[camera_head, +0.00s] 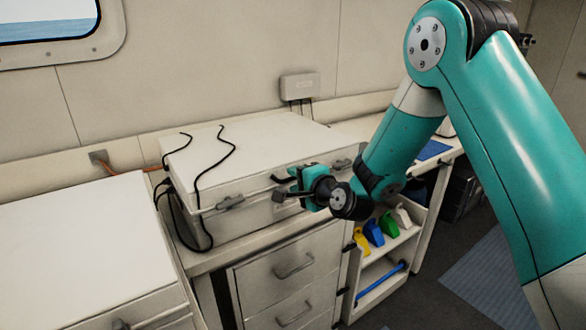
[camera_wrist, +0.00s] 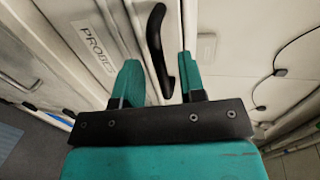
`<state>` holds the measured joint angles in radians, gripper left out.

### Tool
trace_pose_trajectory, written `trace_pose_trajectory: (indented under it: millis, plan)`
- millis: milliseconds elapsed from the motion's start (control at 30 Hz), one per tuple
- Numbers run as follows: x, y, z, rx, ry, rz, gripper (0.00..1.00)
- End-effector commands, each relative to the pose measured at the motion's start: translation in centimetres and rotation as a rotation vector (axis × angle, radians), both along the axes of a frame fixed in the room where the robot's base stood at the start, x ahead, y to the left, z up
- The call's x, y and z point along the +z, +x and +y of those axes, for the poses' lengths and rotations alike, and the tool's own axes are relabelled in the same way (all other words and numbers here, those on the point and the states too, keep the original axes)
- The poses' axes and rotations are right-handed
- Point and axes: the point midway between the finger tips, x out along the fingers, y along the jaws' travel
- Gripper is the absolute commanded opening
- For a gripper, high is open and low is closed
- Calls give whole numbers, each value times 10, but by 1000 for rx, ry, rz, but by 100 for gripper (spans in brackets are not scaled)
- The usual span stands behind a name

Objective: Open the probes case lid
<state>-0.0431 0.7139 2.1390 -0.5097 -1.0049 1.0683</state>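The probes case (camera_head: 240,215) is a pale box on the counter with its white lid (camera_head: 265,150) down. Its front has two grey latches, a left one (camera_head: 230,203) and a right one (camera_head: 341,164), whose states I cannot tell. A curved black handle (camera_head: 281,179) is on the front between them. In the wrist view, the black handle (camera_wrist: 154,40) runs down between my fingers, with the PROBES label (camera_wrist: 97,47) to its left. My gripper (camera_head: 287,192) is at the case front by the handle. Its teal fingers (camera_wrist: 160,66) are apart, with gaps beside the handle.
Black cables (camera_head: 205,178) lie over the lid's left part and hang down its side. Another white case (camera_head: 80,240) stands at the left. Below are drawers (camera_head: 290,270). At the right is a shelf with coloured items (camera_head: 374,232). A wall stands behind.

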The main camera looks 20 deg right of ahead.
Motion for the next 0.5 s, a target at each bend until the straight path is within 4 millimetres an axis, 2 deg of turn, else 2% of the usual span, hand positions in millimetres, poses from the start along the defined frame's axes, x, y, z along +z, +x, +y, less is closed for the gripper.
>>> trace_pose_trajectory:
  millis: [200, 500]
  plan:
    - [-4, 18, 6, 0, 0, 1, 37]
    - [-5, 20, 6, 0, 1, 0, 37]
